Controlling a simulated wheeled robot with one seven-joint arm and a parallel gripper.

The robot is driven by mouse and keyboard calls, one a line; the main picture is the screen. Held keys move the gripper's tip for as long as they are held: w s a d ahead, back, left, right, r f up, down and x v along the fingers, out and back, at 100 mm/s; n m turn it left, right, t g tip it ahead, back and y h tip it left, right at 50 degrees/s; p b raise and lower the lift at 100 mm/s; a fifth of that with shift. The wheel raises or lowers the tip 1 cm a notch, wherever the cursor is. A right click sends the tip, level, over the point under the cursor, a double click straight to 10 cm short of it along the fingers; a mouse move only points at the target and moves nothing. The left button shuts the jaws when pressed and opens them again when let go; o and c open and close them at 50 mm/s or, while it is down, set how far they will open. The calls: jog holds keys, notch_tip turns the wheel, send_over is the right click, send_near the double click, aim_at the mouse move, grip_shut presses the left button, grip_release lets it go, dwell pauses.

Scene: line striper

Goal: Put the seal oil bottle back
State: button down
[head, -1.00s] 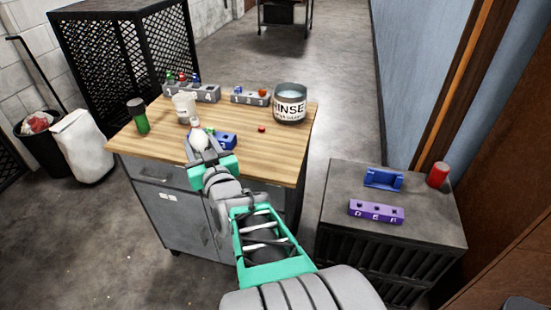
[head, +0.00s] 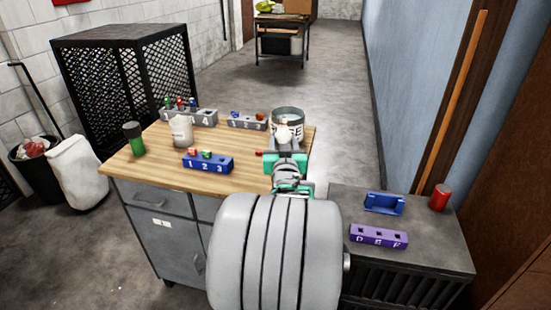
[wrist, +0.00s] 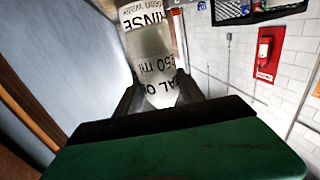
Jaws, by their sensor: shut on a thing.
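My gripper (head: 283,153) is shut on a pale, translucent bottle (head: 283,132), held over the right side of the wooden-topped bench, in front of the rinse pot (head: 287,112). In the wrist view, the bottle (wrist: 158,85) sits between the dark fingers, and part of the lettering "SEAL OIL" shows near its end. The pot's "RINSE" lettering (wrist: 143,20) appears just behind it. I cannot tell whether bottle and pot touch. The bottle's base is hidden in the head view.
The bench (head: 233,180) holds a blue numbered rack (head: 208,163), grey racks (head: 189,118) (head: 247,121), a white container (head: 181,131) and a green bottle (head: 134,140). A lower cabinet (head: 430,258) at right holds a blue cradle (head: 384,203), purple rack (head: 379,236) and red can (head: 439,198).

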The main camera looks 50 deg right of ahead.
jog(key=shift+w+d+f, duration=0.2)
jog(key=shift+w+f, duration=0.4)
jog(key=shift+f, duration=0.7)
jog(key=shift+w+d+f, duration=0.15)
jog(key=shift+w+f, duration=0.4)
jog(key=shift+f, duration=0.8)
jog(key=shift+w+d+f, duration=0.2)
jog(key=shift+w+f, duration=0.4)
jog(key=shift+f, duration=0.7)
jog(key=shift+f, duration=0.2)
jog(key=c, duration=0.7)
grip_release()
jog(key=shift+r, duration=0.15)
